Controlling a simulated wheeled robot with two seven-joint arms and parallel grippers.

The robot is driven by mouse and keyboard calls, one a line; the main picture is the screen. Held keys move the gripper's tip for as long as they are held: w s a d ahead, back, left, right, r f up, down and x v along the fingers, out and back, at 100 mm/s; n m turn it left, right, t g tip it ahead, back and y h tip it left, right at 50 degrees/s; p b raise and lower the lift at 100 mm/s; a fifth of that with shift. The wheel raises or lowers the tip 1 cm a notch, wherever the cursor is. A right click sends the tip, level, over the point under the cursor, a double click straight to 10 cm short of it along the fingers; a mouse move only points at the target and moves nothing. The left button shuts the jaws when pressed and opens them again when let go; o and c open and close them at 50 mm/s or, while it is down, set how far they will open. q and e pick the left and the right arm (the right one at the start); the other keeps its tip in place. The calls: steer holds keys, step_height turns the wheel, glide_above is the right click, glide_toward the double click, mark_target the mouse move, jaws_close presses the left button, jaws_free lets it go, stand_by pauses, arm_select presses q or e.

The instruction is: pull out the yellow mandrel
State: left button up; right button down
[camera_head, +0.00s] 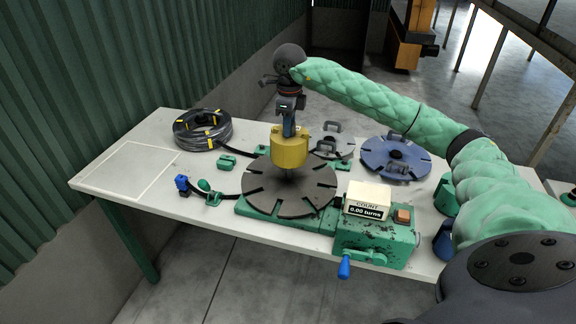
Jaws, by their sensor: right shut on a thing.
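The yellow mandrel (289,150) is a short upright cylinder above the middle of the dark slotted turntable plate (262,194). A thin dark spindle shows just below it, so the mandrel's underside looks raised off the plate. My right gripper (289,130) points straight down from above and is shut on the top of the mandrel. The exact grip on the mandrel's top is partly hidden by the fingers. My left gripper is not in view.
A black hose coil (202,131) with yellow bands lies at the back left. A blue slotted disc (379,157) and a grey disc (340,147) lie behind the plate. A green counter box (372,242) with a blue-handled crank stands in front right. The table's left end, with a marked rectangle (127,169), is clear.

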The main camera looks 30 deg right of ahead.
steer(key=shift+r+p, duration=0.65)
steer(key=shift+r, duration=1.9)
